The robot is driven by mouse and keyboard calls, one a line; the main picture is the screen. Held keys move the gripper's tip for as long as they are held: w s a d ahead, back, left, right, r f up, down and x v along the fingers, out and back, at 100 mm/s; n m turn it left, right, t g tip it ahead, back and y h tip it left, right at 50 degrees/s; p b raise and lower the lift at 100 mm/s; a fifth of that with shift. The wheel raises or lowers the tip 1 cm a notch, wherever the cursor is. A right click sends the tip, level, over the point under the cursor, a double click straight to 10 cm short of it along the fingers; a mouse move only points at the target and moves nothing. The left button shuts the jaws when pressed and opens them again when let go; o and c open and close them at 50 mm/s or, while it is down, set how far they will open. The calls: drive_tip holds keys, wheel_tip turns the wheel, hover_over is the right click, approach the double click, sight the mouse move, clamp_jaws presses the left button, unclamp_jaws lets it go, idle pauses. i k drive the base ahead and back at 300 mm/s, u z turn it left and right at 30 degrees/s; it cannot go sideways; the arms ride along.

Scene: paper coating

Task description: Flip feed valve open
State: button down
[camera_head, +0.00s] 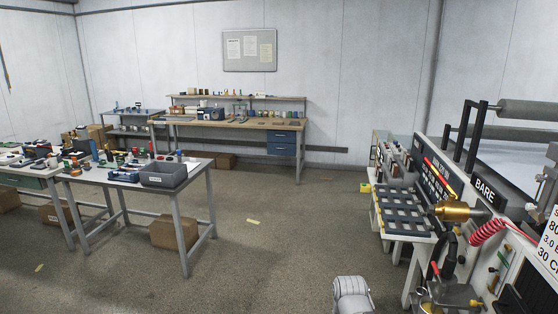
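I cannot tell for certain which part is the feed valve. A small red lever (436,269) stands up at the front of the coating machine (480,222), at the lower right, beside a dark hose (449,258). It is too small to tell whether it is in an open or shut position. A brass cylinder (455,211) sticks out to the left above it, with a coiled red hose (488,230) to its right. A grey rounded part at the bottom centre is my arm. My gripper is not in view.
A dark slotted rack (403,211) sits on a white stand left of the machine. A table with a grey bin (163,175) stands at the left, and a workbench (240,124) is along the back wall. The floor (280,235) between is mostly clear.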

sight(456, 229)
drive_tip(key=z, duration=1.25)
drive_tip(key=i, duration=0.6)
drive_tip(key=u, duration=1.1)
